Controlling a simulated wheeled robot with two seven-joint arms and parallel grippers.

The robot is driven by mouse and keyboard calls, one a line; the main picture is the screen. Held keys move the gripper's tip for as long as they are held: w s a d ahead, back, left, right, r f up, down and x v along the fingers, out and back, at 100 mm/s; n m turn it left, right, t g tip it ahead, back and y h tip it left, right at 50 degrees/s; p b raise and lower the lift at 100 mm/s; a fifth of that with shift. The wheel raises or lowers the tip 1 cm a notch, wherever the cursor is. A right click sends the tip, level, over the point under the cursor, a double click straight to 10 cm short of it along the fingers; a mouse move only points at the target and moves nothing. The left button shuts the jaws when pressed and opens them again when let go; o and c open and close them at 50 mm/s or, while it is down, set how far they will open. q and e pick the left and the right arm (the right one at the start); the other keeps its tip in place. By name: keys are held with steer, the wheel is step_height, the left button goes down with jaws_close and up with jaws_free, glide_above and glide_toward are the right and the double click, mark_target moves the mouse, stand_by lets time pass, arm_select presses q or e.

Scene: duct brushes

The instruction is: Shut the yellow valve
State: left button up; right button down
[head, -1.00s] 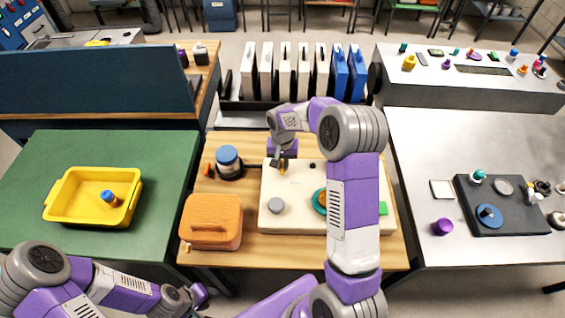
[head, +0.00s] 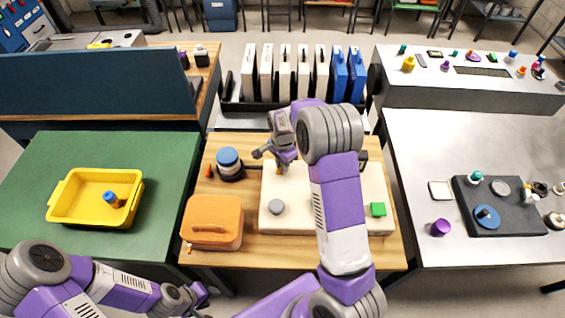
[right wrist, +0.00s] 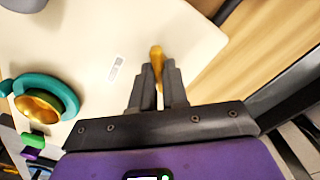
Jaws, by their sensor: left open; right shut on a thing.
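The yellow valve handle (right wrist: 156,52) stands between the fingertips of my right gripper (right wrist: 158,78) in the right wrist view. The gripper is shut on it. In the head view my right gripper (head: 280,164) is at the far left part of the cream panel (head: 300,222), and only a small bit of yellow shows at its tips. The valve's base is hidden, so its exact angle cannot be told. My left gripper (head: 199,296) is open and empty at the lower left, off the front of the wooden table.
The panel also bears a grey knob (head: 276,206), a green block (head: 378,209) and a teal ring with a gold centre (right wrist: 46,98). My right arm hides the ring in the head view. An orange case (head: 212,222) and a blue-lidded jar (head: 229,163) stand left of the panel.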

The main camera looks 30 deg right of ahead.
steer(key=m+p, duration=0.2)
steer(key=m, duration=0.3)
steer(key=shift+r+p, duration=0.15)
steer(key=shift+p, duration=0.25)
steer(key=shift+m+p, duration=0.85)
steer(key=shift+m, duration=0.85)
steer(key=c, duration=1.1)
jaws_free()
steer(key=shift+c, duration=0.2)
step_height(320, 180, up, 7)
steer(key=shift+r+p, duration=0.2)
steer(key=shift+p, duration=0.4)
